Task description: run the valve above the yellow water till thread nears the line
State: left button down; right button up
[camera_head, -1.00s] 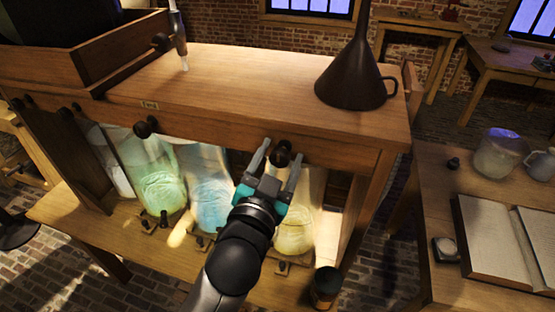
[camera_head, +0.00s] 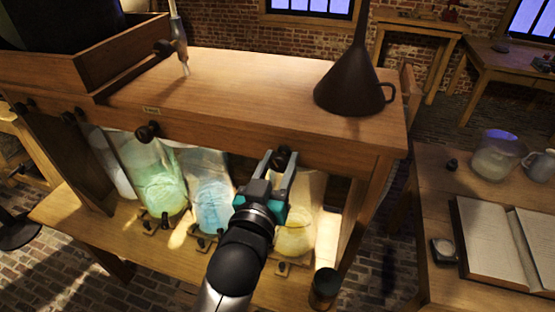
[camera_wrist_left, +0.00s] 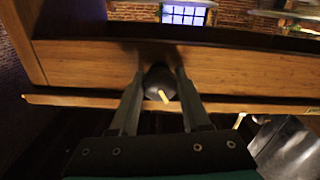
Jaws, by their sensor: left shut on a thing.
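The valve (camera_head: 281,157) is a dark round knob on the front rail of the wooden bench, above the jar of yellow water (camera_head: 295,230). My left gripper (camera_head: 281,162) is shut on this valve. In the left wrist view the two fingers (camera_wrist_left: 158,85) stand on either side of the dark valve (camera_wrist_left: 160,84), which bears a pale pointer slanting down to the right. My left gripper and arm hide part of the yellow jar. I cannot make out a thread or a line on it. My right gripper is not in view.
A blue-water jar (camera_head: 212,200) and a green-water jar (camera_head: 158,180) stand left of the yellow one, with another knob (camera_head: 147,131) above. A dark funnel (camera_head: 350,85) stands on the bench top. A small dark jar (camera_head: 325,285) sits at the shelf's front right.

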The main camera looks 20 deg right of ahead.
pick_arm(q)
jog(key=shift+n, duration=0.6)
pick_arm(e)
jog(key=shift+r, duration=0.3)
pick_arm(q)
jog(key=n+p, duration=0.1)
jog(key=n, duration=0.1)
jog(key=shift+r+n+p, duration=0.1)
jog(key=shift+n+p, duration=0.2)
jog(key=shift+p, duration=0.05)
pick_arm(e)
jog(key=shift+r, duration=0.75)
pick_arm(q)
jog(key=shift+f, duration=0.2)
dwell(5.6)
